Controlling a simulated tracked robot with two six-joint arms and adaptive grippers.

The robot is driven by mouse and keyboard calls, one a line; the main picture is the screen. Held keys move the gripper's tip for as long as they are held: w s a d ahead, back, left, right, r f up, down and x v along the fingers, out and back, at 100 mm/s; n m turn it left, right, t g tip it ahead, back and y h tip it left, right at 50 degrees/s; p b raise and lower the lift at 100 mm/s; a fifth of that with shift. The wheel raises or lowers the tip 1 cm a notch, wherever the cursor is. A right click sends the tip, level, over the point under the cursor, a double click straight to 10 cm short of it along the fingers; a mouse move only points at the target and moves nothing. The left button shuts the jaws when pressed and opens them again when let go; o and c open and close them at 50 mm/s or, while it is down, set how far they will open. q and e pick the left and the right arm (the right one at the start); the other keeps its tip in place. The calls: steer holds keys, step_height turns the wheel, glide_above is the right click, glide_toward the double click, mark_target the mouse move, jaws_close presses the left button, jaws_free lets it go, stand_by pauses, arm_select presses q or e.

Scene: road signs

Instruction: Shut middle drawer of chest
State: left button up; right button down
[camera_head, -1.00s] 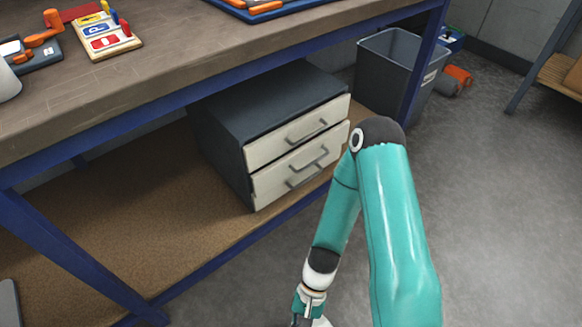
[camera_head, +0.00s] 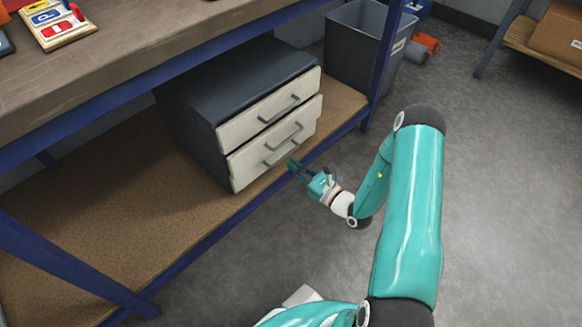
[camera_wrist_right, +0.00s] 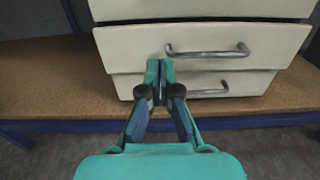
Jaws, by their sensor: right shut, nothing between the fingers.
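The dark grey chest (camera_head: 235,85) stands on the lower shelf with off-white drawers and grey bar handles. Its middle drawer (camera_head: 306,117) sticks out a little past the fronts above and below; in the right wrist view its front (camera_wrist_right: 125,62) overhangs the bottom drawer (camera_wrist_right: 255,82). My right gripper (camera_head: 293,164) is shut and empty, low in front of the chest. In the right wrist view its fingertips (camera_wrist_right: 159,66) overlap the middle drawer's front, just left of and below its handle (camera_wrist_right: 208,51). Contact cannot be told. My left gripper is out of view.
The workbench top (camera_head: 130,45) runs above the chest. A blue leg (camera_head: 386,60) stands to the chest's right, near a grey bin (camera_head: 350,50). The brown shelf (camera_head: 120,190) is bare left of the chest. The floor in front is open.

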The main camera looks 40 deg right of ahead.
mark_target(262, 140)
steer(key=w+b, duration=0.1)
steer(key=w, duration=0.3)
steer(key=w+b, duration=0.1)
steer(key=w, duration=0.2)
steer(key=w+a+b, duration=0.1)
steer(key=w, duration=0.3)
steer(key=shift+w, duration=0.3)
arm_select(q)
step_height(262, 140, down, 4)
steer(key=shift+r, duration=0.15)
arm_select(e)
steer(key=shift+d, duration=0.1)
